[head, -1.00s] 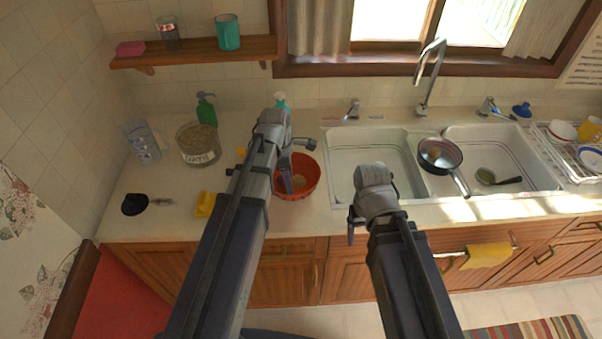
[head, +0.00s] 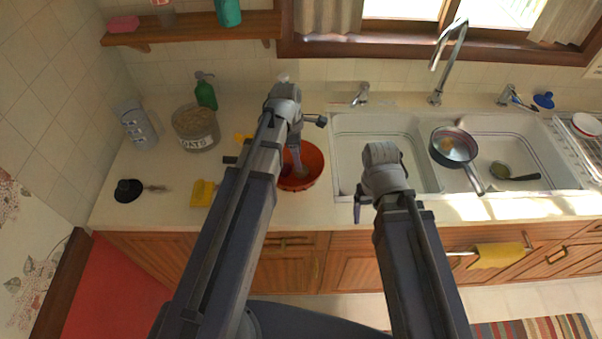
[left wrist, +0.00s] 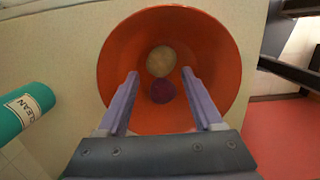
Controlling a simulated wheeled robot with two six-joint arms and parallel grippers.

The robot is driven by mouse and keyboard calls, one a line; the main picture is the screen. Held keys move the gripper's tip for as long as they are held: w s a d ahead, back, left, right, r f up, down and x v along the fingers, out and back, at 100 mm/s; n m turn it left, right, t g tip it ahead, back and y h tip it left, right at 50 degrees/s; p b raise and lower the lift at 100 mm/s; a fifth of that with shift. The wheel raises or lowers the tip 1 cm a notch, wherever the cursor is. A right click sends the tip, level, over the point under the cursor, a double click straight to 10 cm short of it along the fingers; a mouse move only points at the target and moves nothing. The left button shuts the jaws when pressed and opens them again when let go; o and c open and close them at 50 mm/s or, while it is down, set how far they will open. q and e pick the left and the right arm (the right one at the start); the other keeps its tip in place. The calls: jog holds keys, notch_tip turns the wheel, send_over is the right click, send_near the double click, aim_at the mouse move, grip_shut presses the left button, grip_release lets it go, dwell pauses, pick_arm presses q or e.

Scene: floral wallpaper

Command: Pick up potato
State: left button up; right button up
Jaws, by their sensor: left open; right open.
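The potato (left wrist: 161,61) is a round tan thing inside the orange-red bowl (left wrist: 218,60) in the left wrist view. A dark purple round item (left wrist: 163,91) lies against it, nearer my gripper. My left gripper (left wrist: 160,73) is open and empty, its two fingers reaching over the bowl to either side of these items. In the head view the bowl (head: 312,178) stands on the counter left of the sink, with my left gripper (head: 299,170) pointing down into it; the potato is hard to make out there. My right gripper (head: 359,210) hangs empty by the sink's front edge.
An oats jar (head: 195,130), a green bottle (head: 206,92) and a yellow item (head: 202,194) are on the counter to the left. A pan (head: 453,146) sits over the sink (head: 385,150).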

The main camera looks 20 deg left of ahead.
pick_arm(q)
jog(key=shift+f, duration=0.2)
jog(key=f+b, duration=0.5)
jog(key=shift+d+f, duration=0.1)
jog(key=shift+d, duration=0.2)
jog(key=c, duration=1)
